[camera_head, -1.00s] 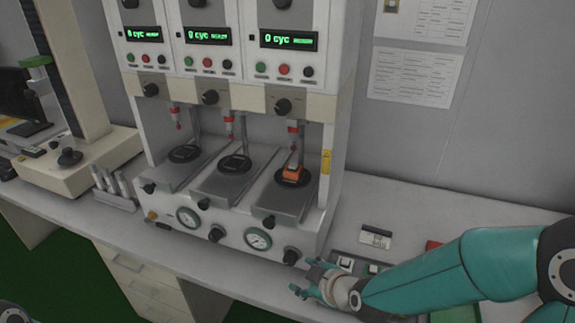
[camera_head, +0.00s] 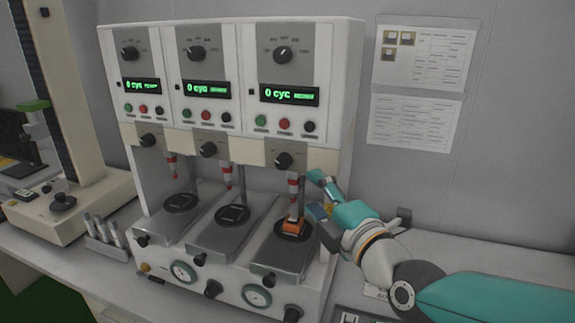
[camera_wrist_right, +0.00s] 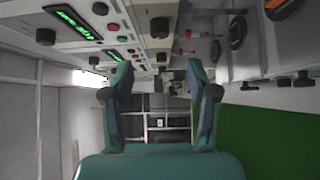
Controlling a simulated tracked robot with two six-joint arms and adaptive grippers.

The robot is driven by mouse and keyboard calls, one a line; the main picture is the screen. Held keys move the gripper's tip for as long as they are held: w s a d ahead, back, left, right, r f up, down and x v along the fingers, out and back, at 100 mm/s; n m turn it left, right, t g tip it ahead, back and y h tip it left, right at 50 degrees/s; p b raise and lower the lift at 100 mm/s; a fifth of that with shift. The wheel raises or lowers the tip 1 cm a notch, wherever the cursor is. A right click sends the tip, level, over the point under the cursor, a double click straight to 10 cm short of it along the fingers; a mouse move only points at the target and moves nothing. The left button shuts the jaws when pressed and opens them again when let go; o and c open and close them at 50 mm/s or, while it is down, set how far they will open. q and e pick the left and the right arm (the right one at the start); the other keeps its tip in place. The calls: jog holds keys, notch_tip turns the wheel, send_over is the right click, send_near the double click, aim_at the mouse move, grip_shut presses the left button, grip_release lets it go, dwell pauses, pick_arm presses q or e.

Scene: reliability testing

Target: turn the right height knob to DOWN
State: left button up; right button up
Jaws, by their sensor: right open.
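The right height knob (camera_head: 284,160) is a black round knob on the cream strip below the right display of the white three-station tester (camera_head: 344,60). A black knob on the nearest station (camera_wrist_right: 159,27), apparently the same one, shows at upper middle in the right wrist view. Its exact pointer direction is too small to read. My right gripper (camera_head: 318,195) is open and empty, to the right of and below the knob, beside the right station, apart from the knob. Its two teal fingers (camera_wrist_right: 160,80) stand apart in the wrist view. My left gripper is out of view.
An orange piece (camera_head: 292,227) sits on the right station's platform under a red-tipped rod (camera_head: 293,188). Two similar height knobs (camera_head: 208,149) (camera_head: 148,140) are further left. A wall with posted sheets (camera_head: 410,122) stands behind. Free space lies in front of the panel.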

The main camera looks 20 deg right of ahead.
aim_at(286, 166)
jog(key=w+p, duration=0.1)
jog(key=w, duration=0.3)
jog(key=w+a+p, duration=0.1)
jog(key=w, duration=0.3)
jog(key=w+a+p, duration=0.1)
jog(key=w, duration=0.3)
jog(key=shift+a, duration=0.15)
